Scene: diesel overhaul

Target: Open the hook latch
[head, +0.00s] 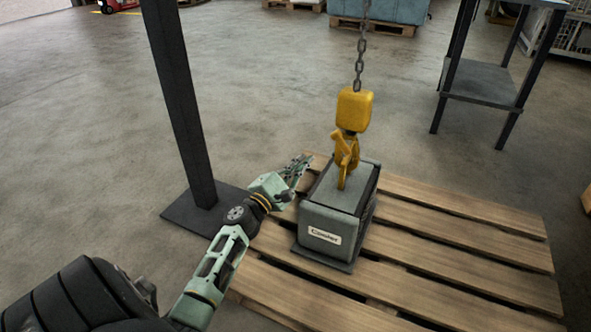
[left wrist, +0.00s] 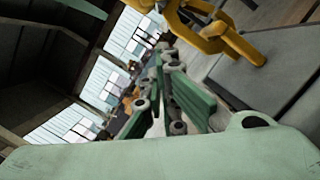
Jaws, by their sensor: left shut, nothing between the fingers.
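The yellow hook (head: 346,155) hangs from a yellow block (head: 355,109) on a chain, over a grey box labelled Cooler (head: 322,226). The hook's lower end meets the top of the box; I cannot tell the latch apart from the hook body. My left gripper (head: 300,165) is beside the box's upper left edge, left of the hook and apart from it. It is shut and empty. In the left wrist view its fingers (left wrist: 168,95) are together, and the yellow hook (left wrist: 215,35) shows beyond them at the upper right. My right gripper is not in view.
The box stands on a wooden pallet (head: 450,249). A dark post (head: 178,95) on a flat base plate rises left of the pallet. A dark metal table (head: 485,82) stands at the back right. The floor between is clear.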

